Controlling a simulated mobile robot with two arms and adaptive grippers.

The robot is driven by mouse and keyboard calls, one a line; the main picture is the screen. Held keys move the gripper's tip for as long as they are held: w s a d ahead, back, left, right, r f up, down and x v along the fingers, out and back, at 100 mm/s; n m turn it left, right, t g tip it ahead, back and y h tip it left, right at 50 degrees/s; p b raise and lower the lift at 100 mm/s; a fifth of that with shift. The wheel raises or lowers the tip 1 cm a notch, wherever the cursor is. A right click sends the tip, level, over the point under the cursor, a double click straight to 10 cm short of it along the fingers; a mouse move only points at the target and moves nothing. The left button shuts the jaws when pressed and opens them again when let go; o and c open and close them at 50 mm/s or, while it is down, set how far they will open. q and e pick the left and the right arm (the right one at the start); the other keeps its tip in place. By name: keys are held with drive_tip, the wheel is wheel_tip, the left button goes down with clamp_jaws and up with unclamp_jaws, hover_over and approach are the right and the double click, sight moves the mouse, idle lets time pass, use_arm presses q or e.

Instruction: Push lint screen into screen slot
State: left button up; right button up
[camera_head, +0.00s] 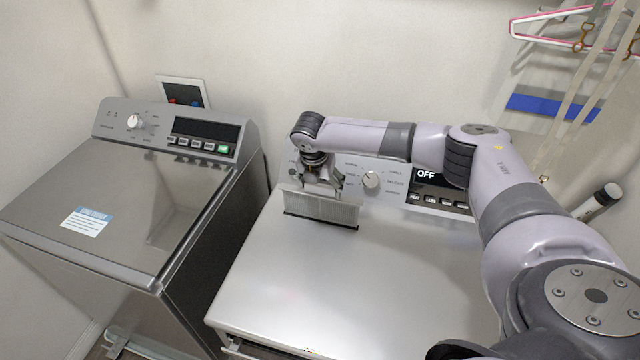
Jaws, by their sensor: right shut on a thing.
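The lint screen (336,211) is a flat grey mesh panel with a dark lower edge. It stands upright over the back left of the white dryer top, in front of the control panel. My right gripper (318,184) points down from above and is shut on the screen's upper edge. The screen slot (320,222) seems to be the dark line along the screen's lower edge. I cannot tell how deep the screen sits in it, or whether it is in it at all. My left gripper is out of view.
The white dryer top (330,290) is otherwise clear. Its control panel has a knob (371,181) and an "OFF" display (426,174) close to my right arm. A grey washer (130,200) with a closed lid stands to the left. Hangers (560,15) and straps hang at the upper right.

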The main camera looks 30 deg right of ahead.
drive_tip(key=b, duration=0.2)
hover_over(320, 211)
drive_tip(key=shift+f, duration=2.65)
drive_tip(key=shift+f+b, duration=1.35)
drive_tip(key=shift+f, duration=1.35)
drive_tip(key=o, duration=1.4)
drive_tip(key=shift+c, duration=0.2)
drive_tip(key=shift+r, duration=0.2)
drive_tip(key=v, duration=1.1)
drive_tip(key=shift+s+r, duration=0.15)
drive_tip(key=shift+r, duration=0.15)
drive_tip(key=shift+a, duration=0.1)
drive_tip(key=shift+f, duration=0.1)
